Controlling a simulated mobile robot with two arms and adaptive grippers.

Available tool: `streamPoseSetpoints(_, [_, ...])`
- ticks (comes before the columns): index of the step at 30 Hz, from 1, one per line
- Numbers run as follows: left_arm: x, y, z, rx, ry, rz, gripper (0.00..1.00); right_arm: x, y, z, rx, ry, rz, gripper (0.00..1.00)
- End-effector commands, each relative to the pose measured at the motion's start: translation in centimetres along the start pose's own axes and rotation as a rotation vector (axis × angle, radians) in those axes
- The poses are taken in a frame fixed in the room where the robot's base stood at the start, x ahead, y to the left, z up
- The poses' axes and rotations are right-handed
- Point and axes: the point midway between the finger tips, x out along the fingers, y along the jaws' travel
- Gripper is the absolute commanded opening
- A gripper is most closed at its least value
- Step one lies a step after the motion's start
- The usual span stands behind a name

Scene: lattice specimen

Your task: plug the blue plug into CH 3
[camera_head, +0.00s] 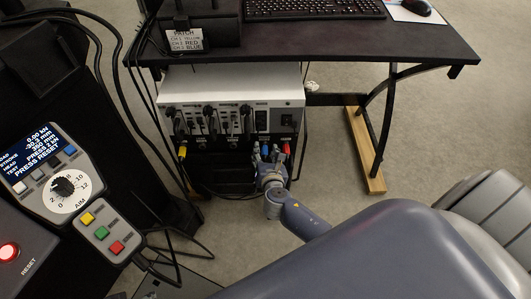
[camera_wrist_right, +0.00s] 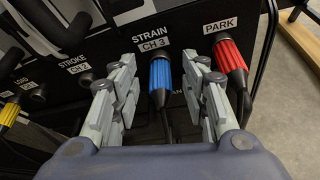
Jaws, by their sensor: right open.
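The blue plug (camera_wrist_right: 161,74) stands at the socket under the STRAIN CH 3 label (camera_wrist_right: 154,42), its dark cable hanging below. It looks to be in that socket; how deep it sits I cannot tell. In the head view the blue plug (camera_head: 265,151) shows small on the panel under the grey box. My right gripper (camera_wrist_right: 163,84) is open, with one finger on each side of the plug and visible gaps between. In the head view my right gripper (camera_head: 266,160) is right at the plug. My left gripper is not in view.
A red plug (camera_wrist_right: 230,55) at PARK is close to my right finger. The STROKE CH 2 socket (camera_wrist_right: 87,76) is empty. The grey box (camera_head: 230,88) with black cables is above, under the desk top (camera_head: 330,42).

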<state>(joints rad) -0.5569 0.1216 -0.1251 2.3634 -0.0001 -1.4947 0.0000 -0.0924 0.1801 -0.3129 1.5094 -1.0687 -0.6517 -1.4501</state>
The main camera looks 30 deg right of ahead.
Motion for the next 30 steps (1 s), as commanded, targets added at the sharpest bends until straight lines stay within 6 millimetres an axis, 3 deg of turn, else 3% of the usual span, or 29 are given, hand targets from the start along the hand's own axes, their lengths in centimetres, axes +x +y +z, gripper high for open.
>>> streamPoseSetpoints(1, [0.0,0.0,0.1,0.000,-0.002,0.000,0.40,0.0,0.0,-0.1,0.000,0.001,0.000,0.48])
streamPoseSetpoints(4, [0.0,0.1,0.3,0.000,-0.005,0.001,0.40,0.0,0.0,-0.1,0.000,0.002,0.000,0.61])
streamPoseSetpoints(21, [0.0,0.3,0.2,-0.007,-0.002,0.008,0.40,-0.5,0.0,-0.1,0.000,0.003,-0.001,0.61])
streamPoseSetpoints(30, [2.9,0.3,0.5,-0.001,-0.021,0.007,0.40,-1.6,0.0,0.0,0.000,0.002,0.000,0.61])
